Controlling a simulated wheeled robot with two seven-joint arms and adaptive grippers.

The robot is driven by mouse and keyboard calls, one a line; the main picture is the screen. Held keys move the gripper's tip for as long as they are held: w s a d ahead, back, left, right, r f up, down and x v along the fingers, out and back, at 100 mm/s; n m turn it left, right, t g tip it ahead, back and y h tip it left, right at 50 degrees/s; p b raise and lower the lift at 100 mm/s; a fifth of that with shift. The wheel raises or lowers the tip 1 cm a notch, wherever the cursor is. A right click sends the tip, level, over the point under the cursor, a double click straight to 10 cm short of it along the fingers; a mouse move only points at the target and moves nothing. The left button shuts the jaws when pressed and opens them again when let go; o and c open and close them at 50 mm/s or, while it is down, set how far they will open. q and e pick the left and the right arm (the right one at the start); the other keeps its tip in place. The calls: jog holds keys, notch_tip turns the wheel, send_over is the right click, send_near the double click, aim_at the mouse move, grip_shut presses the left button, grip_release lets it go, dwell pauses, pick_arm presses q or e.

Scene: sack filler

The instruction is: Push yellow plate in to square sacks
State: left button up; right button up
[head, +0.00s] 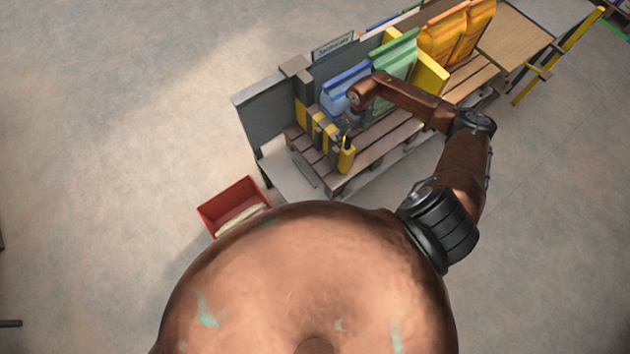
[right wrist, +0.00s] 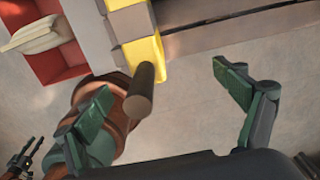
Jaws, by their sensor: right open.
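The yellow plate (head: 346,159) stands at the near left end of a slatted wooden bench. In the right wrist view its yellow face (right wrist: 146,52) shows with a brown round handle (right wrist: 145,90) sticking out. My right gripper (right wrist: 160,92) is open, with the handle between its spread green fingertips, closer to the left one. I cannot tell whether they touch. In the head view this gripper is mostly hidden below my wrist. A blue sack (head: 341,92), a green sack (head: 396,64) and orange sacks (head: 447,38) stand in a row along the bench.
A grey upright panel (head: 262,120) closes the bench's left end. Another yellow panel (head: 430,75) stands between the green and orange sacks. A red bin (head: 225,207) with a pale item sits on the floor at left.

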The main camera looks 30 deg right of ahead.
jog(key=shift+s+a, duration=0.1)
jog(key=shift+a, duration=0.25)
jog(key=shift+r, duration=0.15)
notch_tip(320, 180, up, 9)
jog(key=p, duration=0.6)
jog(key=shift+a+f, duration=0.15)
jog(key=shift+f, duration=0.05)
